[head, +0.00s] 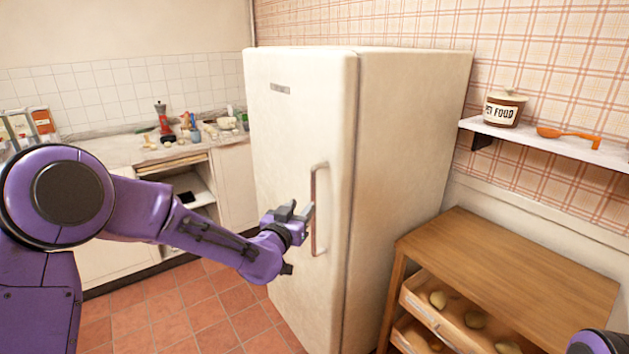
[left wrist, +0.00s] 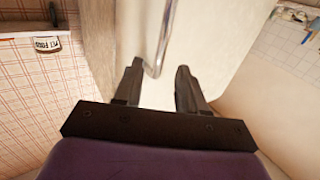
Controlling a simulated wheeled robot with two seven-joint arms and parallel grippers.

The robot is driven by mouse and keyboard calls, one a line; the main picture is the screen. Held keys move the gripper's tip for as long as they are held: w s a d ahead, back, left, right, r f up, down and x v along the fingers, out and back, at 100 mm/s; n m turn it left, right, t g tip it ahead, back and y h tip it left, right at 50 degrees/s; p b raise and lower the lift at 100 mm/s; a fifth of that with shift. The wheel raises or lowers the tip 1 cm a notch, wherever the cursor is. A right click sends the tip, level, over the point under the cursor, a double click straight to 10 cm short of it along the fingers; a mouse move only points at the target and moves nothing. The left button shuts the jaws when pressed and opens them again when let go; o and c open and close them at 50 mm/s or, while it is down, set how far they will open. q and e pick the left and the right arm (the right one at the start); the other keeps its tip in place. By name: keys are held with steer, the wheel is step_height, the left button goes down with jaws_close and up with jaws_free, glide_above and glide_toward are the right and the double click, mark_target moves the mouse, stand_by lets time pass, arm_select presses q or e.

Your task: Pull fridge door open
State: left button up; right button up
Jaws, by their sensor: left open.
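The cream fridge (head: 282,140) stands in the middle of the head view with its door closed. Its vertical bar handle (head: 314,210) is on the right side of the door front. My left gripper (head: 298,211) is in front of the door, close to the handle, with its fingers pointing at it. In the left wrist view the two fingers (left wrist: 157,85) are apart, and the lower end of the handle (left wrist: 158,60) lies between their tips or just beyond them. I cannot tell whether they touch it. Only a purple part of my right arm shows at the lower right corner.
A wooden cabinet (head: 510,265) with open drawers of potatoes stands right of the fridge. A shelf (head: 600,152) above holds a pet food jar (head: 505,107) and an orange scoop (head: 568,137). A cluttered counter (head: 110,150) is at left. The tiled floor (head: 205,310) before the fridge is clear.

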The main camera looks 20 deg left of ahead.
mark_target(312, 187)
arm_select(q)
steer(key=w+p, duration=0.1)
steer(key=w, duration=0.2)
steer(key=w+p, duration=0.1)
steer(key=w, duration=0.3)
steer(key=w+r+p, duration=0.1)
steer(key=w, duration=0.2)
steer(key=shift+w+d+p, duration=0.2)
steer(key=shift+w+p, duration=0.15)
steer(key=shift+w, duration=0.05)
jaws_close()
